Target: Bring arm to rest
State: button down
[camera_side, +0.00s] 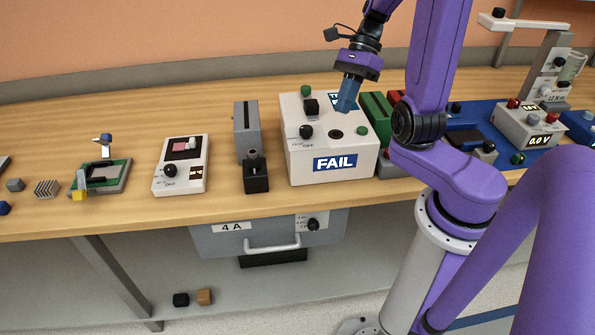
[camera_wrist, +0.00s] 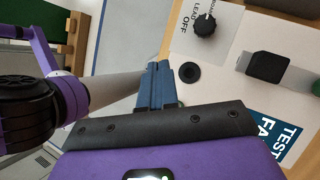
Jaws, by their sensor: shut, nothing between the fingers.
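My gripper (camera_side: 346,108) is on my purple arm and points down above the white tester box. Its blue fingers are shut with nothing between them. In the wrist view the two fingers (camera_wrist: 158,68) lie side by side. The tester box (camera_side: 332,150) has a blue display reading FAIL, a green button, black knobs and a round dark hole on top. In the wrist view its top panel (camera_wrist: 215,60) shows the dark hole just beyond the fingertips. I cannot tell how far above the panel the fingertips are.
A grey slotted block (camera_side: 246,130) and a small black block (camera_side: 256,178) stand left of the tester. Further left are a white device (camera_side: 181,165) and a green board (camera_side: 104,176). Green and red blocks (camera_side: 377,112) stand to the right. A drawer (camera_side: 270,238) hangs under the bench.

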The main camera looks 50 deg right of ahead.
jog(key=s+a+n+h, duration=0.3)
jog(key=s+a+n, duration=0.3)
jog(key=n, duration=1.1)
jog(key=s+a+n+h, duration=0.3)
jog(key=s+a+n, duration=0.3)
jog(key=n, duration=1.2)
jog(key=shift+s+a+f, duration=0.25)
jog(key=shift+s+a, duration=0.15)
jog(key=shift+s, duration=0.6)
jog(key=c, duration=1.8)
grip_release()
